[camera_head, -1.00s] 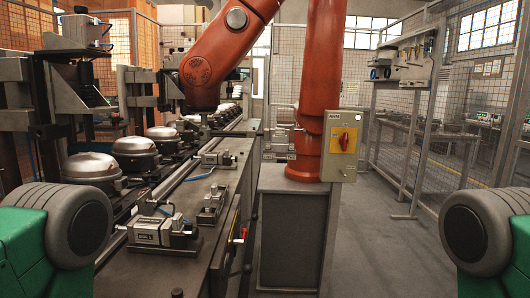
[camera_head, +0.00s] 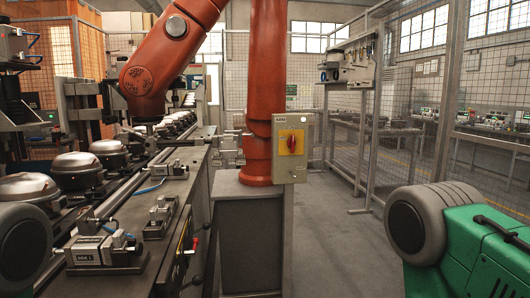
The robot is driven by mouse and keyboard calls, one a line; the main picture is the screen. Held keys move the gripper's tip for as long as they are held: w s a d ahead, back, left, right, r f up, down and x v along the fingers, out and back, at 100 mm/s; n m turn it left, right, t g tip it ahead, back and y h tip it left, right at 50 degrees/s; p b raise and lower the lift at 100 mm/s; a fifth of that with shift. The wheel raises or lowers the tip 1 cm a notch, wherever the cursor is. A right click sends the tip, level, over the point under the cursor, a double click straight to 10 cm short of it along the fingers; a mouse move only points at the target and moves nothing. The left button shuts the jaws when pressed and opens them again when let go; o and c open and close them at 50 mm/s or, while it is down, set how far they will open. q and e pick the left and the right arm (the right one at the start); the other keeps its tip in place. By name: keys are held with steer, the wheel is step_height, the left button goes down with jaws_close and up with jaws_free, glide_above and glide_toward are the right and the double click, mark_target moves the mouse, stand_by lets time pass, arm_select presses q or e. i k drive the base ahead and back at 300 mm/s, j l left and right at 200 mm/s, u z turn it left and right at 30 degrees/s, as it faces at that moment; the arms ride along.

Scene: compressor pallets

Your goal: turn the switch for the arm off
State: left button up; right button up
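The arm switch is a red rotary knob (camera_head: 291,142) on a yellow plate, on a grey control box (camera_head: 289,165) labelled ARM. The box is fixed to the orange robot arm's column (camera_head: 263,90), near the picture's middle. The knob's handle looks about upright. Only rounded grey and green parts of my two arms show, at the lower left and lower right corners. Neither of my grippers is in view, and nothing of mine touches the switch.
A workbench (camera_head: 195,205) with silver compressors (camera_head: 77,168) and clamps runs along the left. A grey pedestal (camera_head: 250,235) stands under the column. A mesh fence (camera_head: 350,130) stands to the right. The floor (camera_head: 345,250) right of the pedestal is clear.

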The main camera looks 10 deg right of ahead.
mark_target(290, 142)
steer(key=i+l, duration=0.25)
steer(key=l, duration=0.15)
steer(key=i+l, duration=0.25)
steer(key=l, duration=0.15)
steer(key=i+l, duration=0.25)
steer(key=l, duration=0.15)
steer(key=i+l, duration=0.25)
steer(key=l, duration=0.15)
steer(key=i+l, duration=0.25)
steer(key=l, duration=0.15)
steer(key=i+l, duration=0.25)
steer(key=l, duration=0.15)
steer(key=i+l, duration=0.25)
steer(key=l, duration=0.15)
steer(key=u, duration=0.05)
